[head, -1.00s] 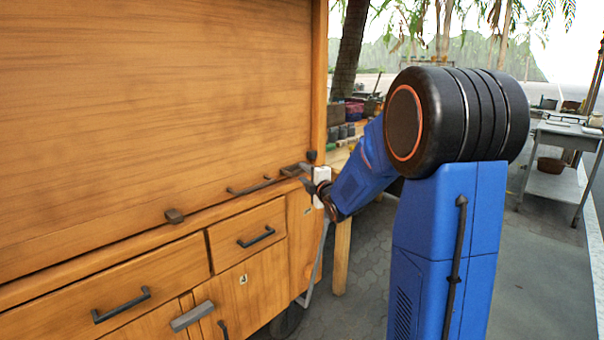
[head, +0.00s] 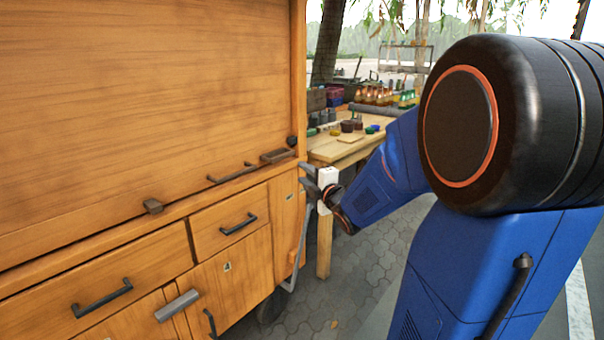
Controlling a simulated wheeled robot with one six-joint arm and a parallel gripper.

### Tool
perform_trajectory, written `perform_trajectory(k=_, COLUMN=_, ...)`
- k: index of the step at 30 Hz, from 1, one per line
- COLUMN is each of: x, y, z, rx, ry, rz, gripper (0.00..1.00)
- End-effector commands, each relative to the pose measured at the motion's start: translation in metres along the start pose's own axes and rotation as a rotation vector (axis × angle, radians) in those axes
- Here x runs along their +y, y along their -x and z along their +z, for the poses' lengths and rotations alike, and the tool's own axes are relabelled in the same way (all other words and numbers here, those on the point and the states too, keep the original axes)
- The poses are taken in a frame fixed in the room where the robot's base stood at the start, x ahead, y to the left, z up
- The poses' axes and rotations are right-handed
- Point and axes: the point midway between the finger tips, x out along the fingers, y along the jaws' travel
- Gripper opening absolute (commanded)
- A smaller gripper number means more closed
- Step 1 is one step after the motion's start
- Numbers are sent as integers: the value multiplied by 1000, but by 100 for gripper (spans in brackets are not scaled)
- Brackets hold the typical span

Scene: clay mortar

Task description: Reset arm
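My gripper (head: 306,179) is small and far from the camera, at the end of my blue arm, beside the right end of the wooden cart (head: 130,90). Its two dark fingers point left and look spread apart, with nothing visible between them. A white block-shaped part of my wrist (head: 327,177) sits behind the fingers. My arm is bent, with its large black joint filling the right of the head view. I cannot tell whether the fingertips touch the cart.
The cart has drawers with dark handles (head: 101,297) and a bar handle (head: 232,172) on its ledge. A wooden table (head: 335,150) with pots and bottles stands behind my gripper. Grey paving (head: 345,290) lies open between the cart and my arm.

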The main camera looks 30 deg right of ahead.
Motion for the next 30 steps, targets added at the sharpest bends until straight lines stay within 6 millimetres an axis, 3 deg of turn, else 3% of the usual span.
perform_trajectory(k=19, x=-1, y=5, z=-5, rx=-22, ry=-51, rz=-38, gripper=32)
perform_trajectory(k=23, x=-5, y=21, z=-12, rx=-82, ry=-178, rz=-122, gripper=32)
perform_trajectory(k=30, x=-26, y=74, z=-33, rx=-245, ry=-505, rz=-316, gripper=32)
